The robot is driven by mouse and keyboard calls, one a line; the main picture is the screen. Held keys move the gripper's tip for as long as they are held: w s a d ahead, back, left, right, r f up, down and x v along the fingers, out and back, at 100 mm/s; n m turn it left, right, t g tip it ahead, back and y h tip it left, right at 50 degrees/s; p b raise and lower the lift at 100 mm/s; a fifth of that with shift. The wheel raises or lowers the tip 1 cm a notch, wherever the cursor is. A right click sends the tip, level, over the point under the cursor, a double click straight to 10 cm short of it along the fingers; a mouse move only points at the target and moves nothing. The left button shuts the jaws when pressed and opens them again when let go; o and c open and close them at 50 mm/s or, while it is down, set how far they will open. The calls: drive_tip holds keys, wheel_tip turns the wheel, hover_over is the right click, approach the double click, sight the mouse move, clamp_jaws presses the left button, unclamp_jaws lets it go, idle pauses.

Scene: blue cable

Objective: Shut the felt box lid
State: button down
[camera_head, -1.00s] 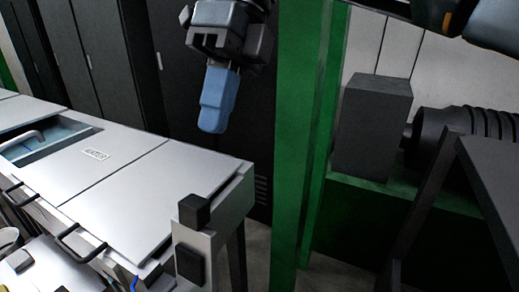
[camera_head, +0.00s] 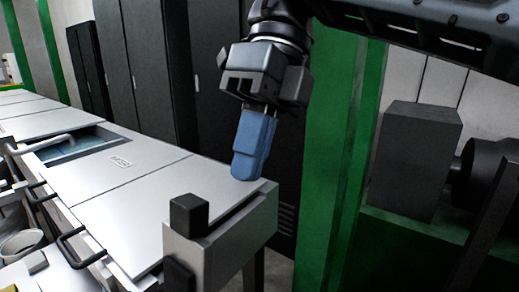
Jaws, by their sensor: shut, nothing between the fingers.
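My gripper (camera_head: 246,176) hangs from the top of the view, its blue fingers shut and pointing down. In the picture it overlaps the far right corner of a long white metal cabinet top; I cannot tell the height between them. The white top has flat lid panels (camera_head: 125,203) with a small label plate, too small to read. At the left, a rectangular opening (camera_head: 62,150) shows a bluish inside, with a pale curved handle or pipe by it. I cannot tell for sure which panel is the felt box lid.
A black cube (camera_head: 189,215) stands on a grey post at the near right corner of the cabinet. Black handles (camera_head: 68,243) stick out along its front. Behind are dark lockers (camera_head: 160,70) and a green post (camera_head: 335,160). A dark box (camera_head: 418,160) stands at right.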

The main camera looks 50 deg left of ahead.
drive_tip(key=s+b, duration=0.1)
drive_tip(key=s+d, duration=0.1)
drive_tip(key=s, duration=0.1)
drive_tip(key=s+b, duration=0.1)
drive_tip(key=shift+s+d+f+b, duration=0.2)
drive_tip(key=shift+s+f+b, duration=0.05)
drive_tip(key=shift+f+b, duration=0.1)
